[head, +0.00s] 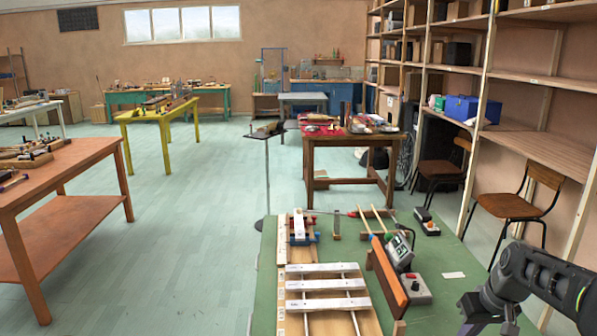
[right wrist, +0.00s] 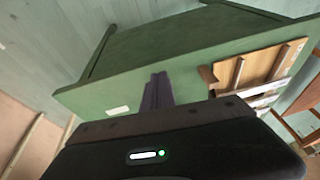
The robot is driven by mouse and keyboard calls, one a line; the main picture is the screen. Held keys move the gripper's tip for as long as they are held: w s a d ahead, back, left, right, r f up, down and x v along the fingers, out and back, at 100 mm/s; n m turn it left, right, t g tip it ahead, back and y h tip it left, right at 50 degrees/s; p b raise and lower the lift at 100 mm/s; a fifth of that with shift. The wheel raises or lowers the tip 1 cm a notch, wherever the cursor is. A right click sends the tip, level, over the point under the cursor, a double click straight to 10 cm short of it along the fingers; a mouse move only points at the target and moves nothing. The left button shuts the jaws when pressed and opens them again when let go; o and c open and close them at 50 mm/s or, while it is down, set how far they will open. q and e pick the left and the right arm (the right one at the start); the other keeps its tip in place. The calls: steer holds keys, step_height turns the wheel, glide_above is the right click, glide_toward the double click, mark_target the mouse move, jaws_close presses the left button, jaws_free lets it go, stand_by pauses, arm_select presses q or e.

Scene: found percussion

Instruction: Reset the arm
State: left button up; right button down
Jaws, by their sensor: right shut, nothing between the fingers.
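My right arm comes in at the lower right of the head view, bent, beside the right edge of the green table (head: 455,300). Its dark hand shows low in the picture, cut by the bottom edge. In the right wrist view my right gripper (right wrist: 157,92) is shut and empty, its dark fingers together. They lie in front of the green table, which also shows in the right wrist view (right wrist: 150,55); I cannot tell how far apart they are. My left gripper is not in view.
The green table carries white metal bars (head: 325,285) on a wooden board, a leaning orange-brown plank (head: 387,277), a grey device with a display (head: 399,252) and a white card (head: 453,275). A wooden chair (head: 515,207) and tall shelves (head: 540,145) stand at the right.

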steer(key=s+a+f+g+y+p, duration=0.1)
steer(key=s+a+f, duration=0.1)
steer(key=a+f, duration=0.85)
steer(key=s+a+f+g, duration=0.1)
steer(key=s+a+f, duration=0.2)
steer(key=a+f, duration=0.7)
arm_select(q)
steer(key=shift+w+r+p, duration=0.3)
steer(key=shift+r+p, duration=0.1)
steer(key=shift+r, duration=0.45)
arm_select(e)
steer(key=s+a+f, duration=0.4)
steer(key=s, duration=0.3)
steer(key=s+a+f+y, duration=0.1)
steer(key=s+a+f, duration=0.3)
steer(key=s, duration=0.3)
steer(key=s+a+f+m+y, duration=0.1)
steer(key=s+a+f, duration=0.2)
steer(key=s+a, duration=0.2)
steer(key=shift+s+f+g, duration=0.4)
steer(key=shift+s, duration=0.5)
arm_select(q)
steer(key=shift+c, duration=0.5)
arm_select(e)
steer(key=shift+a, duration=0.1)
